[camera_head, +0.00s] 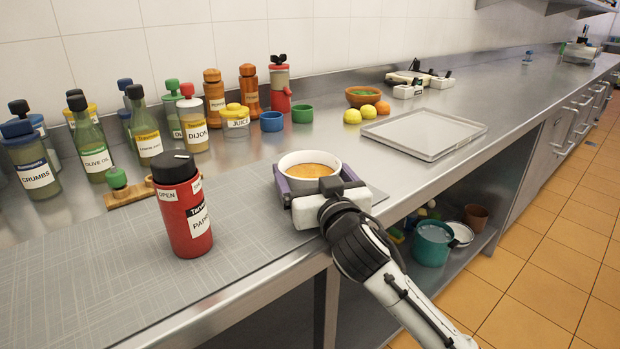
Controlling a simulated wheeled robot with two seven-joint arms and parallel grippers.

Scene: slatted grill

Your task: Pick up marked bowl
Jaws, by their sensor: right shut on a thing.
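A white bowl (288,161) with an orange-yellow filling stands upright at the counter's front edge, right of the red pepper container. I see no clear mark on it. My right gripper (313,176) reaches in from the lower right. Its jaws are shut on the bowl, one on each side, and its body hides the near side of the bowl. I cannot tell whether the bowl is lifted off the surface. My left gripper is not in view.
A red pepper container (184,212) stands left of the bowl. Bottles, jars and mills line the wall, including an olive oil bottle (92,150). A metal tray (425,132) lies to the right, near a brown bowl (362,98) and yellow fruit.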

